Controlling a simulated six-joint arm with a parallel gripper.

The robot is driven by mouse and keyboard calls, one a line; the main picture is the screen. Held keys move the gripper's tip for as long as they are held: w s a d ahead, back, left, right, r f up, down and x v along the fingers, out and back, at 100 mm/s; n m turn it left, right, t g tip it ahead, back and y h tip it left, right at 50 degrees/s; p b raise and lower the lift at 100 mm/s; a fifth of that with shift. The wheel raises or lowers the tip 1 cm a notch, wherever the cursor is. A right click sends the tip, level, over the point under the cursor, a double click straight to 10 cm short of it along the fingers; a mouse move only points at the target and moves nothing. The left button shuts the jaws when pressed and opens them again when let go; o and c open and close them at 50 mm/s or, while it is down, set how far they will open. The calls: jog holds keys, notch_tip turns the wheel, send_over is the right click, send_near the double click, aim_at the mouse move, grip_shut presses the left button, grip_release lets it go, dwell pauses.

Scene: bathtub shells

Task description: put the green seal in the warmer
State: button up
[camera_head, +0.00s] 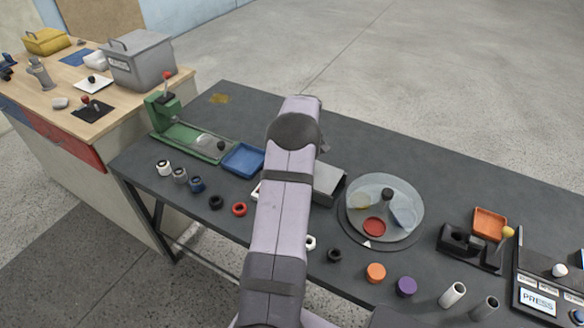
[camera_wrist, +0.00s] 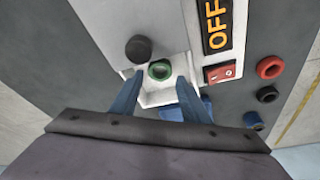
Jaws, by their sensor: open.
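The green seal (camera_wrist: 160,70) is a small ring in the wrist view. It sits in a white recess or tray (camera_wrist: 152,98) on the front of a grey device with an OFF display (camera_wrist: 216,24), which looks like the warmer. My gripper (camera_wrist: 160,84) is open, its two blue fingers to either side of the seal and tray. I cannot tell whether the fingers touch the seal. In the head view my arm hides the gripper, the seal and most of the device; part of its grey casing (camera_head: 328,184) shows right of the arm.
A black knob (camera_wrist: 138,49) and a red switch (camera_wrist: 222,72) flank the tray. Red (camera_head: 239,209), black (camera_head: 215,202) and blue (camera_head: 196,184) rings lie left of the arm. A blue tray (camera_head: 243,158) stands behind them. A round turntable (camera_head: 405,235) is to the right.

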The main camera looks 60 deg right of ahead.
jog(key=b+v, duration=0.1)
jog(key=v, duration=0.7)
jog(key=shift+r, duration=0.15)
jog(key=w+a+n+y, duration=0.1)
jog(key=w+a, duration=0.8)
jog(key=a, duration=0.5)
jog(key=w+a+n+g, duration=0.1)
jog(key=w+a+n, duration=0.15)
jog(key=a, duration=1.75)
jog(key=s+a+f+n+g, duration=0.1)
jog(key=s+a, duration=0.5)
jog(key=a, duration=0.3)
jog(key=s+a+f+n, duration=0.1)
jog(key=s+a+f, duration=0.1)
jog(key=s+a, duration=0.4)
jog(key=a, duration=0.3)
jog(key=shift+s+a+f+g, duration=0.15)
jog(key=shift+s+f+g, duration=0.05)
jog(key=shift+s+g, duration=0.2)
jog(key=shift+r, duration=0.15)
